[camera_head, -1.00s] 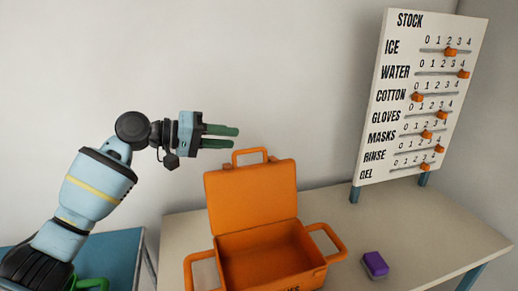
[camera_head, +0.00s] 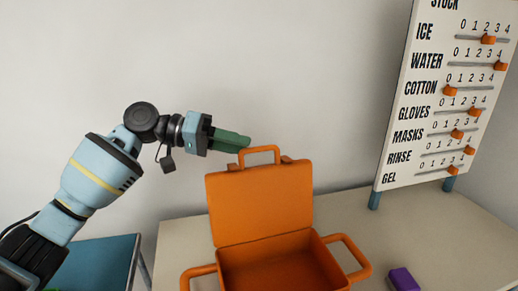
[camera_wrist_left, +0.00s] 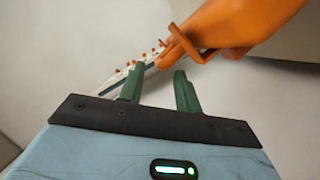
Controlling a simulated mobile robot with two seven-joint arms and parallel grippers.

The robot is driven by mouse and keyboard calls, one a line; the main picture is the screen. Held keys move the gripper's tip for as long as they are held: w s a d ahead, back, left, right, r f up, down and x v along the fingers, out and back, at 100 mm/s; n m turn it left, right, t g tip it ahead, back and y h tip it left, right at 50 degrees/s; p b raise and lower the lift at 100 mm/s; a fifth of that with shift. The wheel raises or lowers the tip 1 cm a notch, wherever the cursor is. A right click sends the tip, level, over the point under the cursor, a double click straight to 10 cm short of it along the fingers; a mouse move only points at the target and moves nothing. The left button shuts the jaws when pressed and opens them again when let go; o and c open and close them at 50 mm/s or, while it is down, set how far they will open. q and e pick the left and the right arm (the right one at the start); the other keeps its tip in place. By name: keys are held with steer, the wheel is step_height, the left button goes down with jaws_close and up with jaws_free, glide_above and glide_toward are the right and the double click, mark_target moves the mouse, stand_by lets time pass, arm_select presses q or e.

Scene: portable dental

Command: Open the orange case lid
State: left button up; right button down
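The orange case (camera_head: 262,222) stands on the pale table with its lid (camera_head: 262,200) raised nearly upright, so its empty-looking inside shows. The lid's handle (camera_head: 260,150) is at the top. My left gripper (camera_head: 246,142) is just left of the handle in the head view, its green fingers overlapping there. In the left wrist view the two fingers of the gripper (camera_wrist_left: 158,80) stand apart with nothing between them, and the orange case (camera_wrist_left: 235,22) shows beyond them at top right. I cannot tell whether a finger touches the handle. My right gripper is not in view.
A white stock board (camera_head: 440,100) with orange sliders stands at the right back of the table (camera_head: 350,210). A purple block (camera_head: 403,280) lies right of the case. A blue surface (camera_head: 95,260) is at lower left. The table between case and board is clear.

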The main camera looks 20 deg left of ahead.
mark_target(259, 150)
arm_select(q)
steer(key=shift+x, duration=2.6)
steer(key=shift+c, duration=0.3)
jaws_close()
